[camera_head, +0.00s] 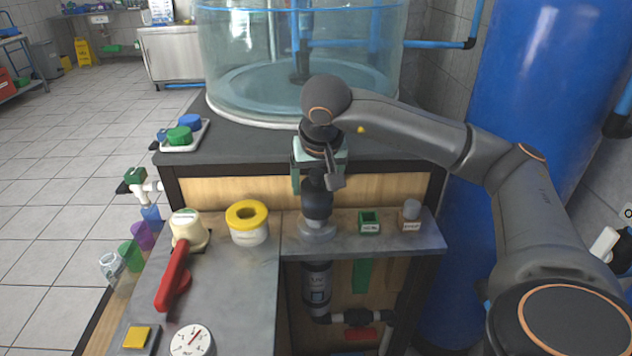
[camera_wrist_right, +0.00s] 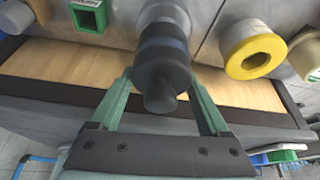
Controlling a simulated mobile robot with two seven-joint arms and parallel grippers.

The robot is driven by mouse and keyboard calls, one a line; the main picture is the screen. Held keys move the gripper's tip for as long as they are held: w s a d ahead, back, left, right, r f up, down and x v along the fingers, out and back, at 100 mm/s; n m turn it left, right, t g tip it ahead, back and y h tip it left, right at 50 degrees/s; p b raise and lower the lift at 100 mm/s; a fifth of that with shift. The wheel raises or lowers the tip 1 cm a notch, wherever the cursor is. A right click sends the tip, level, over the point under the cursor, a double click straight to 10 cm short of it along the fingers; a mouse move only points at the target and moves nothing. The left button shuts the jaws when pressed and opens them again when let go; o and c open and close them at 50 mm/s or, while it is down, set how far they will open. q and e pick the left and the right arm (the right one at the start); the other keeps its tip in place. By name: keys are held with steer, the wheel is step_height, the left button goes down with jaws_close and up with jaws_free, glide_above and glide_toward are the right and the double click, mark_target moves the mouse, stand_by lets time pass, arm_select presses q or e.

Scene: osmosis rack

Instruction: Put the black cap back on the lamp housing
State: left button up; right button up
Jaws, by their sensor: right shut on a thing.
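My right gripper (camera_head: 318,172) points down over the grey shelf, its green fingers on either side of the black cap (camera_head: 317,204). In the right wrist view the cap (camera_wrist_right: 163,62) is between the fingers of the gripper (camera_wrist_right: 161,82). The lamp housing has a pale grey collar (camera_head: 318,230) on the shelf, and its dark labelled body (camera_head: 317,283) hangs below. The cap is upright and in line above the collar; I cannot tell whether it is fully seated. My left gripper is not in view.
Left of the collar are a yellow-topped round container (camera_head: 248,222), a cream fitting (camera_head: 189,229) and a red lever (camera_head: 173,278). A clear tank (camera_head: 300,60) stands behind.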

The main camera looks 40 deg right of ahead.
steer(key=shift+f, duration=0.15)
steer(key=shift+f+b, duration=0.65)
steer(key=shift+f, duration=0.1)
steer(key=shift+f, duration=0.35)
stand_by(0.5)
steer(key=o, duration=1.3)
steer(key=shift+o, duration=0.2)
